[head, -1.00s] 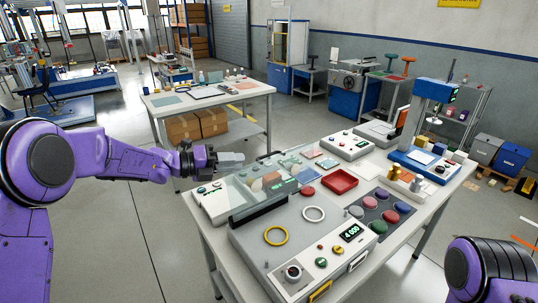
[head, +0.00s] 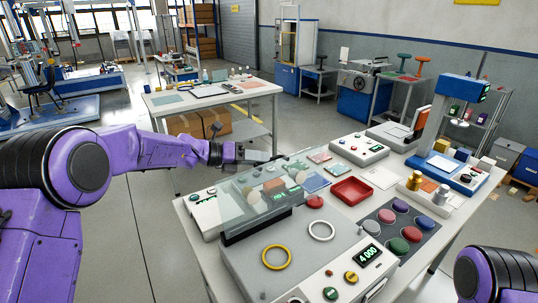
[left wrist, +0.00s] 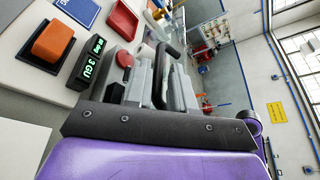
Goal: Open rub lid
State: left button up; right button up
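The rub tester (head: 290,250) is a grey machine on the near table. My left gripper (head: 262,156) is at the lid's far left edge, by the dark handle. In the left wrist view, the black handle (left wrist: 163,62) shows between the grey fingers of my left gripper (left wrist: 155,85), which look apart. I cannot tell whether they touch it. An orange block (left wrist: 53,42) and a green-lit display (left wrist: 88,60) also show there. My right gripper is out of view.
Another table (head: 250,90) with boxes beneath stands behind. Open floor (head: 130,235) lies to the left.

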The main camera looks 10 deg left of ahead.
pick_arm(q)
jog(key=p+x, duration=0.1)
jog(key=x, duration=0.2)
jog(key=shift+w+d+f, duration=0.1)
jog(key=shift+w+d, duration=0.1)
jog(key=shift+d, duration=0.05)
